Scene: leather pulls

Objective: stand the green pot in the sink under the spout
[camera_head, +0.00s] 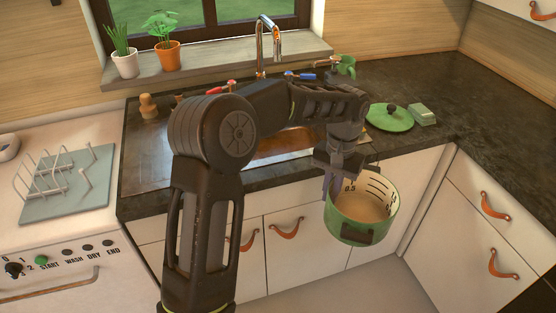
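The green pot (361,228) is in the air in front of the counter, upright or nearly so, with a pale inside and dark measuring marks. My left gripper (328,187) is at the pot's left rim and appears shut on it; the fingertips are partly hidden. The sink basin (285,147) is set in the counter behind my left arm, which hides much of it. The chrome spout (268,38) rises behind the basin, up and left of the pot. My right gripper is not in view.
A green lid (390,118) and a green sponge-like block (422,115) lie on the dark counter (475,105) at right. A green mug (346,67) stands near the taps. Two potted plants stand on the sill. A dish rack (65,185) is at left.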

